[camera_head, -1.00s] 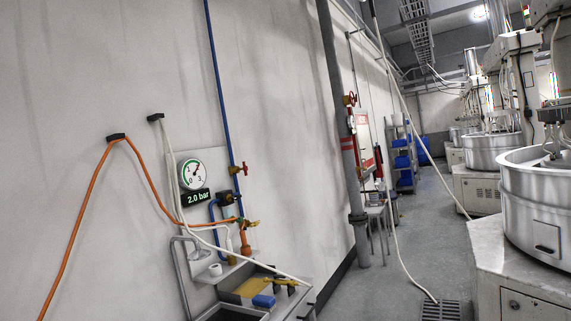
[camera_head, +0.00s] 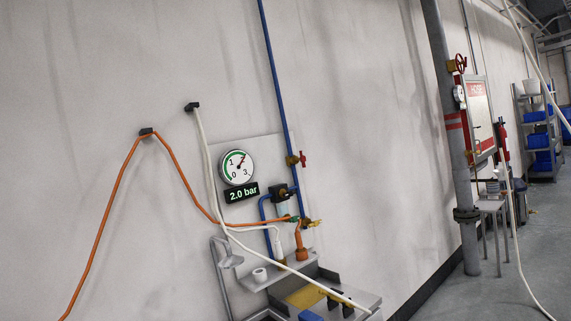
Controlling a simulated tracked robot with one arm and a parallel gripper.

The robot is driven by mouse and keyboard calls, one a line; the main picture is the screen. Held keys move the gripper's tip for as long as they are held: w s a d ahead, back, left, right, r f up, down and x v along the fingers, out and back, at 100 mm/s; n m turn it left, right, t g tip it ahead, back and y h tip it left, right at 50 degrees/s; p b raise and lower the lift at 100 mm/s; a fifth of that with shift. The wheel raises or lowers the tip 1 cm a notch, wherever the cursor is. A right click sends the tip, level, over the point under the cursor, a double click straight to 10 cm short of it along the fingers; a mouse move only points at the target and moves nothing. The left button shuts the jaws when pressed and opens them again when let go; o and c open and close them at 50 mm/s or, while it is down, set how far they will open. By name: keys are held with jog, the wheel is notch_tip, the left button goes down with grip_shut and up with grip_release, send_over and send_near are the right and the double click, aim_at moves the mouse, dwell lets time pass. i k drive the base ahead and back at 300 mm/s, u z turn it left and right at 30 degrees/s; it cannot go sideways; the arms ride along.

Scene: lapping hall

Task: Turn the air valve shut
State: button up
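A valve with a red handle (camera_head: 297,159) sits on the blue pipe (camera_head: 273,62) that runs down the wall, right of the gauge panel. Its handle looks roughly upright, across or along the pipe I cannot tell for sure. My gripper is not in view.
An orange hose (camera_head: 112,203) and a white hose (camera_head: 204,140) hang from wall hooks and cross below the gauge. A bench (camera_head: 358,299) juts out beneath. A grey standpipe (camera_head: 446,110) with a red handwheel (camera_head: 460,63) stands further right.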

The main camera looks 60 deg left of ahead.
aim_at(302, 158)
jog(key=u, duration=0.55)
jog(key=i, duration=1)
jog(key=u, duration=0.95)
jog(key=i, duration=0.3)
jog(key=u, duration=0.15)
jog(key=k, duration=0.7)
jog(key=u, duration=0.25)
jog(key=i, duration=0.75)
jog(key=z, duration=0.75)
jog(key=i, duration=0.7)
jog(key=z, duration=0.5)
jog(key=i, duration=1.25)
jog(key=u, duration=0.6)
